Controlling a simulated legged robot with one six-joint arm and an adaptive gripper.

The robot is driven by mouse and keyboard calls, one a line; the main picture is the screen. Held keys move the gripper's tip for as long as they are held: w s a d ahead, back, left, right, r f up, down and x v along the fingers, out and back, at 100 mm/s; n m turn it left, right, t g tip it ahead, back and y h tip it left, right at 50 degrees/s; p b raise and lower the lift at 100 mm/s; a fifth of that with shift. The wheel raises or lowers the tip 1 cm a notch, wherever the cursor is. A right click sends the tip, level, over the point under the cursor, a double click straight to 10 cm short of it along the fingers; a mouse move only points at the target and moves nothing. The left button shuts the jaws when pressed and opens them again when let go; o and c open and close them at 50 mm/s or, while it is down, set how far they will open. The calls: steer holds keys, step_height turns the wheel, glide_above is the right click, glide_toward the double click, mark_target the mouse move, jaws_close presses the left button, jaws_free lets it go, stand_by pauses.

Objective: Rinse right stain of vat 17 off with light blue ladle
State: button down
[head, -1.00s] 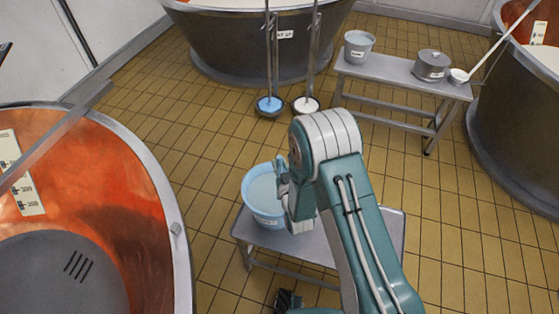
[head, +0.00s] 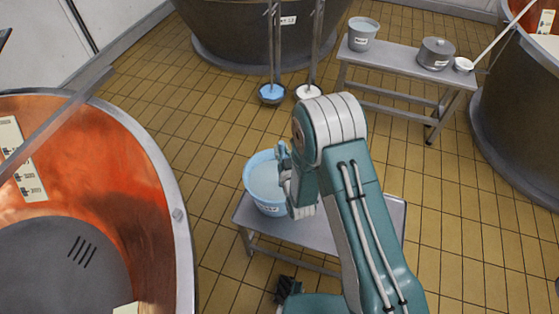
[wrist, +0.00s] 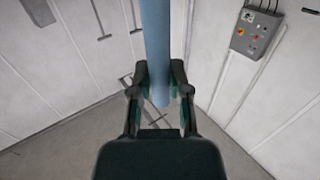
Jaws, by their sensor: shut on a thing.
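My gripper (wrist: 160,88) is shut on a light blue handle (wrist: 157,45), which runs up out of the wrist view; its color fits the light blue ladle. No bowl shows on it, so I cannot tell which end is held. In the head view my gripper (head: 284,172) is partly hidden by my arm, beside a light blue bucket (head: 258,207). The open copper vat (head: 118,170) stands at the left, its inside orange with a pale marked plate (head: 25,165). I cannot read a vat number on it or make out a stain.
A low bench (head: 330,232) carries the bucket. Ladles with a blue bowl (head: 271,93) and a white bowl (head: 307,92) hang by the back vat (head: 235,45). A second bench (head: 385,66) holds a pail (head: 362,34) and a pot (head: 435,54). Tiled floor lies clear between.

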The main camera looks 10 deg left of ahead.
step_height(320, 180, up, 20)
steer(key=shift+r, duration=0.2)
stand_by(0.4)
steer(key=shift+a, duration=0.1)
